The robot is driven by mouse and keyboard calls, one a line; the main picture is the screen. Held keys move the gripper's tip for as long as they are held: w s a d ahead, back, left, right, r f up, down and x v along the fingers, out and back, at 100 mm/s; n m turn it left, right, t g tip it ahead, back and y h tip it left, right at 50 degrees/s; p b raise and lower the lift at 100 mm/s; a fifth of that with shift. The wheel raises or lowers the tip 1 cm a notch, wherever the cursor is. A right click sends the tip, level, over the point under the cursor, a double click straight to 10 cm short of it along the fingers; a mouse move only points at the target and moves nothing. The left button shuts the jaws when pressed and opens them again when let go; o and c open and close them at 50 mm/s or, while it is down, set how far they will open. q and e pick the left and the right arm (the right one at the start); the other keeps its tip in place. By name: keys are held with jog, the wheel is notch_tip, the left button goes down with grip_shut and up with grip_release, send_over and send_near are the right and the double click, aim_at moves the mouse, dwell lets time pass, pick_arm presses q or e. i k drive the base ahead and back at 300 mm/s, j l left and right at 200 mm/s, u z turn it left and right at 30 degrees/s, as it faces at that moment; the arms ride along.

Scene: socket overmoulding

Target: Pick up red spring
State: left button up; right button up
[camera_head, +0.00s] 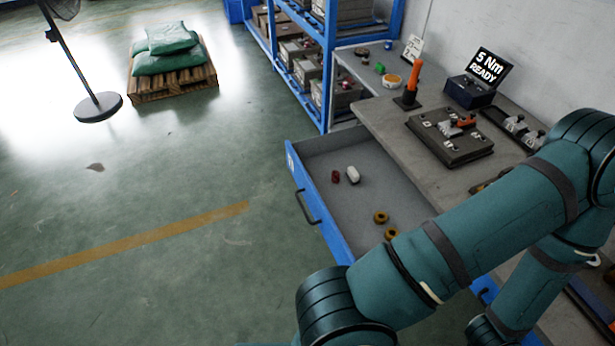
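A small dark red piece (335,177) lies in the open drawer (330,222), near its far left part; it may be the red spring, but it is too small to make out coils. A white rounded piece (352,174) lies just to its right. A teal arm of mine crosses the lower right of the view and covers the near right part of the drawer. Neither of my grippers shows in this view.
Two yellow-brown rings (381,217) lie nearer in the drawer. The workbench (385,118) above holds a dark fixture plate (449,137), an orange-handled tool (412,84) and a "5 Nm READY" display (489,67). A blue shelf (328,60) stands behind.

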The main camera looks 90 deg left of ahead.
aim_at(334, 178)
jog(key=u, duration=2.7)
